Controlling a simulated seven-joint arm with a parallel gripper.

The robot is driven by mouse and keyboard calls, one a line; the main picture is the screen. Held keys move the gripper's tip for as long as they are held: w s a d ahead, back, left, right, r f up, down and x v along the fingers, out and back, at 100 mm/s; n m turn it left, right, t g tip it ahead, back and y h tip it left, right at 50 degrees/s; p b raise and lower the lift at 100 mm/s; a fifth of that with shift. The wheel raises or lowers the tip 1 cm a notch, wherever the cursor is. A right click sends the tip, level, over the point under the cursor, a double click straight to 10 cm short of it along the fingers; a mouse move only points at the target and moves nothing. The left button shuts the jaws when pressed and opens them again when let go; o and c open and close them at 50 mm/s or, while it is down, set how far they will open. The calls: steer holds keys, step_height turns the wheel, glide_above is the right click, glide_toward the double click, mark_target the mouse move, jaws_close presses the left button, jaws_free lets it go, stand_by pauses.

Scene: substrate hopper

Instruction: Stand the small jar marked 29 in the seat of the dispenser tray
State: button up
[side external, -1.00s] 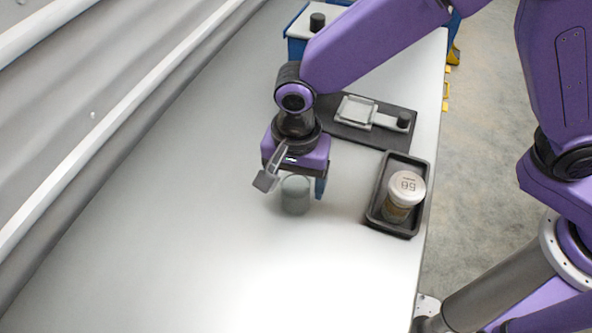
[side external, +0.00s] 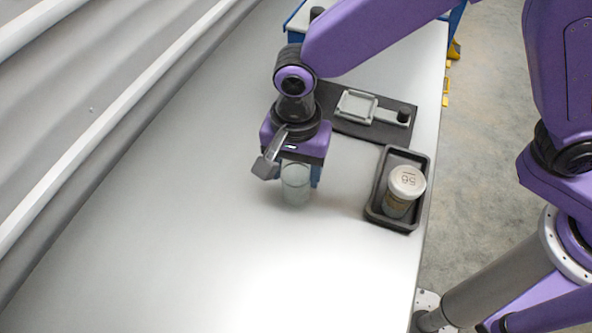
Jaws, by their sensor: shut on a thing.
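My gripper (side external: 297,180) is over the middle of the table, pointing down, shut on a small clear glass jar (side external: 296,187). The jar is upright between the blue fingers, and no mark can be read on it. I cannot tell whether its base touches the table. To the right, a black rectangular tray (side external: 374,213) holds a capped jar (side external: 404,186) with a white lid and brownish contents. The number on that lid is small and turned, and looks like 56. Behind it, a dark plate (side external: 345,126) bears a pale square frame (side external: 357,106) and a black knob.
A blue-sided bin (side external: 298,24) with a pale top stands at the far end. A pale rail and wall run along the left. The near and left parts of the table (side external: 220,240) are clear. The table's right edge is just beyond the black tray.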

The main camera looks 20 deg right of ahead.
step_height(320, 180, up, 3)
steer(key=shift+r, duration=0.2)
stand_by(0.7)
steer(key=w+d+r+m, duration=0.2)
steer(key=w+d+r, duration=0.25)
steer(key=d, duration=0.35)
steer(key=w+d+r+m, duration=0.1)
steer(key=w+d+r, duration=0.2)
steer(key=d+r, duration=0.3)
steer(key=w+d+f+n, duration=0.1)
steer(key=d+f+n, duration=0.4)
steer(key=d, duration=0.7)
steer(key=w+d+f+n, duration=0.1)
steer(key=d+f+n, duration=0.5)
steer(key=d, duration=0.6)
steer(key=shift+w+d, duration=0.25)
steer(key=shift+w, duration=0.05)
